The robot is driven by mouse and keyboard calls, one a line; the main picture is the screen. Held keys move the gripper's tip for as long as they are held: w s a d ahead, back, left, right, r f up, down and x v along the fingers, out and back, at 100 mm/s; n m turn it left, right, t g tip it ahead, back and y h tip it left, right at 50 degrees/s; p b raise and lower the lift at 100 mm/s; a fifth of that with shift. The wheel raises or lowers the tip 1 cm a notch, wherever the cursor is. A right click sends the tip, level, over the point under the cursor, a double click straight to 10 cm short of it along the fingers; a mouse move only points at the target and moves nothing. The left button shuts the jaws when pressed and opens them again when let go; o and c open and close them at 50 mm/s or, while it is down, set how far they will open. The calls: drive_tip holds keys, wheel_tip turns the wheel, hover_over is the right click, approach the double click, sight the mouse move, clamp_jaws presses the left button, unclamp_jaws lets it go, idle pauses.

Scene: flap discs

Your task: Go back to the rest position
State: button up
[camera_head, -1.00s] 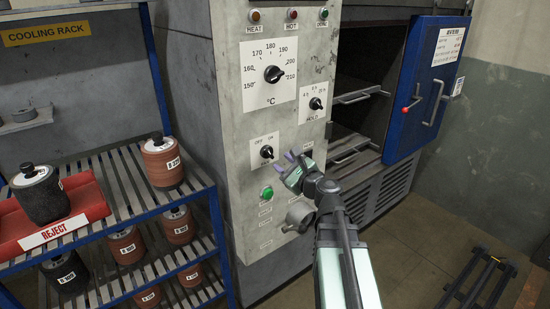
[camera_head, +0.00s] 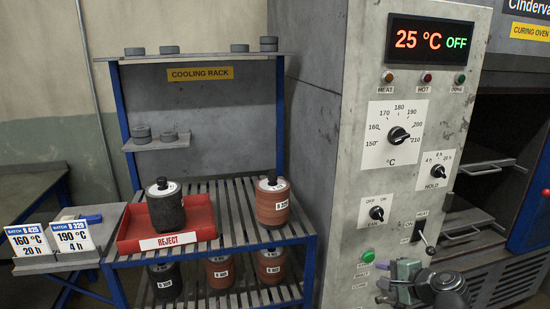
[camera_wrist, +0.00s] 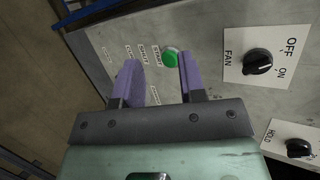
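My gripper (camera_head: 381,276) is at the lower right of the head view, in front of the lower part of the oven's control panel (camera_head: 345,215). In the wrist view its two purple fingers (camera_wrist: 161,66) are apart with nothing between them. The green START button (camera_wrist: 170,58) shows beyond the gap between the fingers; whether they touch the panel I cannot tell. The same green button (camera_head: 368,256) is just above and left of the gripper in the head view. The fan knob (camera_wrist: 257,61) is to the right of the fingers.
The oven display (camera_head: 430,40) reads 25 °C OFF. A heat lever (camera_head: 426,242) sticks out just above my gripper. The blue oven door (camera_head: 543,205) is at the right edge, beside the open chamber. The cooling rack (camera_head: 240,215) holds several discs stacks and a red reject tray (camera_head: 205,212).

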drive_tip(key=s+a+f+n+g+h+p, duration=0.1)
drive_tip(key=s+a+f+n+g+h, duration=0.2)
drive_tip(key=a+n+g, duration=0.2)
drive_tip(key=s+a+f+n+g+h, duration=0.2)
drive_tip(key=s+a+f+n+g, duration=0.2)
drive_tip(key=a+n, duration=0.5)
drive_tip(key=shift+s+a+f+n+g+h+p, duration=0.15)
drive_tip(key=shift+a+n+g+h+p, duration=0.3)
drive_tip(key=shift+g, duration=0.55)
drive_tip(key=shift+d, duration=0.1)
